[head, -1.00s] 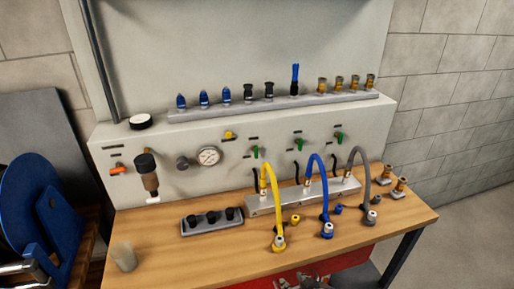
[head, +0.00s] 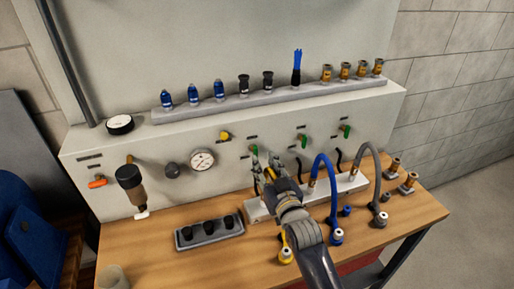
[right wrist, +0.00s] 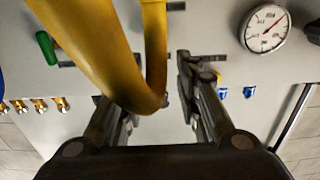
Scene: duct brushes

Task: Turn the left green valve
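The left green valve (head: 253,150) is on the white panel, right of the gauge, with only a little green showing above my right gripper. My right gripper (head: 266,167) reaches up in front of it, fingers apart. In the right wrist view, the yellow hose (right wrist: 153,60) loops across the open fingers and covers much of the space between them. A green handle (right wrist: 45,47) shows at the left there, probably the middle valve; the left valve seems hidden by the hose. Contact with the valve cannot be told. My left gripper is out of view.
The middle green valve (head: 302,140) and right green valve (head: 345,131) are further right. The blue hose (head: 329,185) and grey hose (head: 376,180) arch up from the manifold. The gauge (head: 202,161) is to the left. A black-capped block (head: 182,240) lies on the bench.

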